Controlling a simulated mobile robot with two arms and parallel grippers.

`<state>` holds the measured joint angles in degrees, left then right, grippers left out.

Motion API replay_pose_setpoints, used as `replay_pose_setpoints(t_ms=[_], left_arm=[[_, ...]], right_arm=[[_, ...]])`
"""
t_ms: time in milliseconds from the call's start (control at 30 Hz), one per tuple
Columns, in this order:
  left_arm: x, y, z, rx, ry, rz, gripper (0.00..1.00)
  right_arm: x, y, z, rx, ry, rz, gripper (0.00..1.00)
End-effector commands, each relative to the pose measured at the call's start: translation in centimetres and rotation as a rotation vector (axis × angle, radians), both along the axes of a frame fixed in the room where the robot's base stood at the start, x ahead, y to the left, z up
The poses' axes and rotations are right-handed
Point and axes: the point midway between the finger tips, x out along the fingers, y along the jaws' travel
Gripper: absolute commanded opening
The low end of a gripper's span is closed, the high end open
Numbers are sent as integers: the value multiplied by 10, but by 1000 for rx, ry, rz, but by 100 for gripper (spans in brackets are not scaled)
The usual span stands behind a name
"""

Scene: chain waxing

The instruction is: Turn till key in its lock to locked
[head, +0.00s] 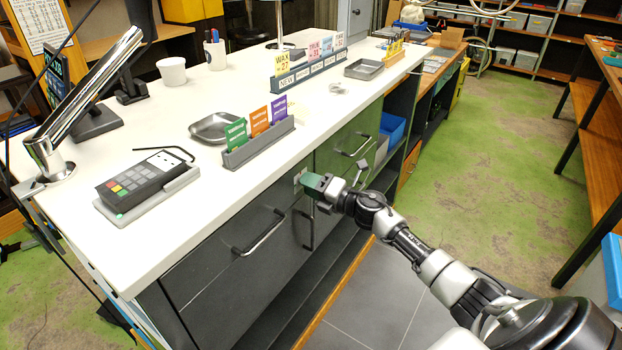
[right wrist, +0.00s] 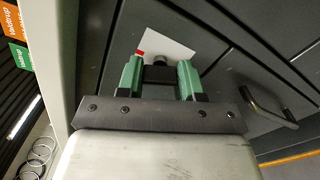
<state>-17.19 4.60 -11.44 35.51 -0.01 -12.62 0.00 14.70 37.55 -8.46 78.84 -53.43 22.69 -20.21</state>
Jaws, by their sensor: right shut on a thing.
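The till key (right wrist: 160,61) shows as a small dark piece between the fingers of my right gripper (right wrist: 160,77), which is shut on it. Behind it is a white plate (right wrist: 172,44) with a red mark, on the dark grey drawer front; the lock itself is hidden behind the key and fingers. In the head view, my right gripper (head: 313,184) is at the counter front, just under the white top, and a bit of the white plate (head: 299,174) shows beside its green fingers. How far the key is turned cannot be told. My left gripper is not in view.
A bar handle (head: 260,234) sits left of my gripper and another handle (head: 357,147) right of it. The white countertop (head: 120,245) overhangs close above. A card terminal (head: 137,181) and a card holder (head: 259,146) stand on it. The floor to the right is open.

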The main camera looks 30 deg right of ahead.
Motion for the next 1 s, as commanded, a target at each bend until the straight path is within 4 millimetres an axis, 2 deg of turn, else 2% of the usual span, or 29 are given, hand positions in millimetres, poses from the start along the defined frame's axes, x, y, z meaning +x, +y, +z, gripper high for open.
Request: replay_pose_setpoints(t_ms=[100, 500, 1000], left_arm=[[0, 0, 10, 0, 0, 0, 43], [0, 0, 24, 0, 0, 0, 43], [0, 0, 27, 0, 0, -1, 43]], right_arm=[[0, -1, 3, 92, 39, -3, 12], [0, -1, 1, 313, 130, -2, 12], [0, -1, 0, 373, 155, -2, 12]])
